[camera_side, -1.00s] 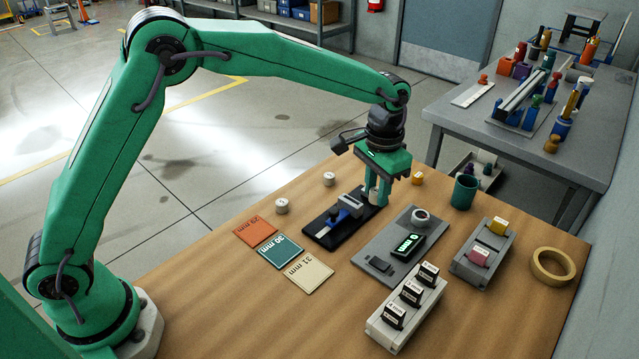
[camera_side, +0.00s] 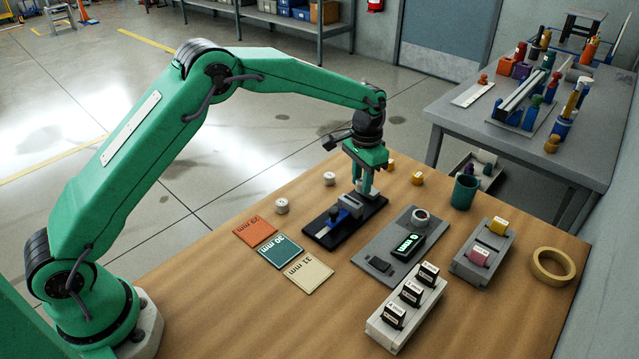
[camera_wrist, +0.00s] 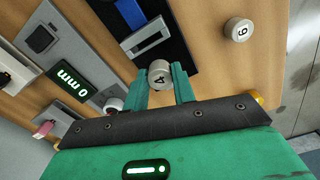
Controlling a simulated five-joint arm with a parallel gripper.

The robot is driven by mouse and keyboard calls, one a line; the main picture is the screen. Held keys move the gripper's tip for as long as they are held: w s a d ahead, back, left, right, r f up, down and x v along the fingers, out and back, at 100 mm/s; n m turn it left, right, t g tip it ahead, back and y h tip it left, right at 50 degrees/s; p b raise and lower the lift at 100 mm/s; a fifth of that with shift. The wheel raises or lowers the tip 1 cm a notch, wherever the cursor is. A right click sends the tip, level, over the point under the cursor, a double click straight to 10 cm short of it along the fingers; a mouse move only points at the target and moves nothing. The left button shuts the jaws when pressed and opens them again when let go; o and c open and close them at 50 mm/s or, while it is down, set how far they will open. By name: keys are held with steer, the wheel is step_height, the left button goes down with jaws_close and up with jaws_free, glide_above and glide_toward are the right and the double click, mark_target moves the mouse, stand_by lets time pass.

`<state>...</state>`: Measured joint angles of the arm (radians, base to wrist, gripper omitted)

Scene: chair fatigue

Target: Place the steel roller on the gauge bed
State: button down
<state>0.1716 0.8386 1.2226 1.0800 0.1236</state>
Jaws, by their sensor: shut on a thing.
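In the wrist view the roller (camera_wrist: 160,73) shows a top marked 4 between my two green fingertips (camera_wrist: 161,86). The black gauge bed (camera_side: 378,207) carries a blue slide and a steel bar; it also shows in the wrist view (camera_wrist: 179,52). I cannot tell whether the roller touches the bed. Two other pale rollers stand on the table, one at the left (camera_side: 282,206) and one farther back (camera_side: 329,179).
A grey plate (camera_side: 375,242) with a lit display (camera_wrist: 75,87) lies beside the bed. Three size cards (camera_side: 281,251) lie in front. A teal cup (camera_side: 464,192), two grey racks (camera_side: 383,336) and a tape ring (camera_side: 553,266) are at the right. Yellow pieces (camera_side: 417,179) stand behind.

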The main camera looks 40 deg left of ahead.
mark_target(361, 181)
steer(key=shift+f, duration=2)
steer(key=shift+f, duration=0.2)
steer(key=c, duration=1.1)
jaws_free()
steer(key=shift+c, duration=0.2)
steer(key=shift+r, duration=0.15)
step_height(361, 181, up, 12)
steer(key=shift+f, duration=0.15)
steer(key=shift+r, duration=0.2)
steer(key=shift+r, duration=0.1)
